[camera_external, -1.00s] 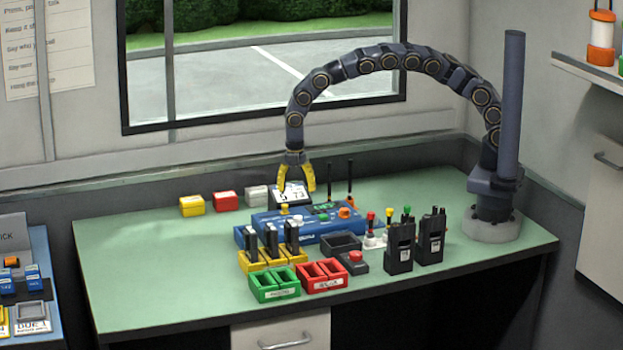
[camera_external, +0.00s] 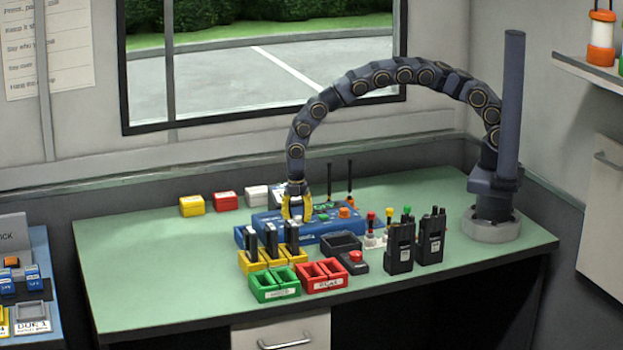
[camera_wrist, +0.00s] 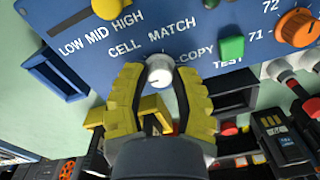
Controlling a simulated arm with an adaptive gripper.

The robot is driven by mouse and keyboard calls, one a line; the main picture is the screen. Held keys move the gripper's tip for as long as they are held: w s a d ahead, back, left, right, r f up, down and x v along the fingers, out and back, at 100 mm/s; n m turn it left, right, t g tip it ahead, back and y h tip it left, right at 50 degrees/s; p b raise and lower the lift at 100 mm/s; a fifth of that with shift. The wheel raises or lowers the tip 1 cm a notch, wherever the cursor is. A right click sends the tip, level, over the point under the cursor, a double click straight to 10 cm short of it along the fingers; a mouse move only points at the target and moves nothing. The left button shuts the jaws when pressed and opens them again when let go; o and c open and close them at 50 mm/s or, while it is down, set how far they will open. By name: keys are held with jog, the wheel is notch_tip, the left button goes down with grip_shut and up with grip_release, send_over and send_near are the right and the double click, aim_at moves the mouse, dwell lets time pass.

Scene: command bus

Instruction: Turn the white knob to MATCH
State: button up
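The white knob (camera_wrist: 159,70) sits on the blue panel (camera_wrist: 90,64) in the wrist view. The labels CELL, MATCH and COPY are printed around it, with MATCH just above it. I cannot make out clearly where its pointer aims. In the external view, my gripper (camera_external: 297,214) points down over the left part of the blue panel (camera_external: 345,228) and hides the knob there.
A yellow knob (camera_wrist: 107,8), a green button (camera_wrist: 231,48) and an orange dial (camera_wrist: 298,27) are close by on the panel. Black radios (camera_external: 271,238) in yellow holders stand in front of it. Two radios (camera_external: 400,247) stand to the right. The table's left side is clear.

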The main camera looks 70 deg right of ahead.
grip_shut()
jog(key=shift+m, duration=0.4)
jog(key=m, duration=0.3)
jog(key=shift+m, duration=0.4)
jog(key=m, duration=0.3)
jog(key=shift+m, duration=0.3)
jog(key=m, duration=0.3)
jog(key=shift+m, duration=0.3)
jog(key=m, duration=1.1)
jog(key=shift+m, duration=0.4)
jog(key=shift+f, duration=0.1)
